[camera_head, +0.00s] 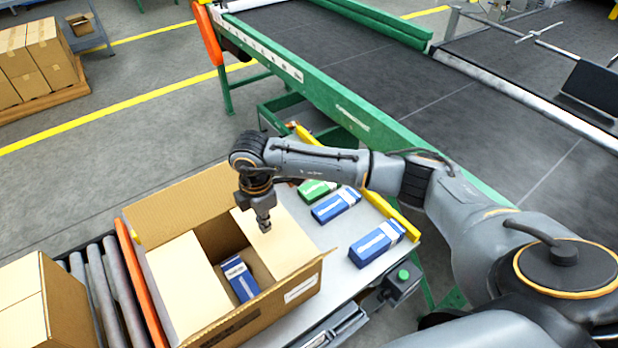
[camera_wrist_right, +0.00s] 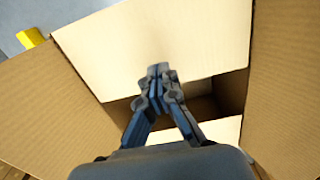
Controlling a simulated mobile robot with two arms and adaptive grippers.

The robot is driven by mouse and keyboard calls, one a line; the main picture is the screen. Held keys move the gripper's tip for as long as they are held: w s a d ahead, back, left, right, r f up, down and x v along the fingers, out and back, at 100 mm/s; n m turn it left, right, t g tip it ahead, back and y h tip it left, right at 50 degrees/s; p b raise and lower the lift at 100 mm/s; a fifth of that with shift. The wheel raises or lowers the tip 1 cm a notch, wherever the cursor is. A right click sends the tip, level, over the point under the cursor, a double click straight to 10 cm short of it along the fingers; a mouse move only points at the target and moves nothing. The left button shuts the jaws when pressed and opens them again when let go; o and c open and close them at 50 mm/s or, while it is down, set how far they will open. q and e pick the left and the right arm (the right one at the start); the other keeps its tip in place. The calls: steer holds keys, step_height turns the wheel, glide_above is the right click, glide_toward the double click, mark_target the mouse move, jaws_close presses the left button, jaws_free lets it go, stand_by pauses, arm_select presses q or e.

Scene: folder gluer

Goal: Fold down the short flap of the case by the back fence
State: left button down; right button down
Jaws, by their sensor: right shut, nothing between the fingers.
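The open cardboard case (camera_head: 240,326) stands on the work table. Its short flap on the yellow fence side (camera_head: 285,246) lies inward over part of the opening; it also shows in the wrist view (camera_wrist_right: 165,40). The opposite short flap (camera_head: 185,283) also lies inward. The two long flaps stand up and outward. A blue carton (camera_head: 240,279) shows inside through the gap. My right gripper (camera_head: 265,228) is shut and empty, pointing down at the fence-side flap; its fingertips (camera_wrist_right: 158,72) appear at or just above it, contact unclear. My left gripper is out of view.
The yellow fence (camera_head: 392,220) edges the table. Blue cartons (camera_head: 377,244) (camera_head: 335,206) and a green carton (camera_head: 312,190) lie between case and fence. A green button box (camera_head: 403,277) sits at the front. Rollers (camera_head: 105,290) and another case (camera_head: 70,305) are left.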

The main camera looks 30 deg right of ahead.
step_height(320, 180, up, 8)
steer(key=p, duration=0.5)
stand_by(0.6)
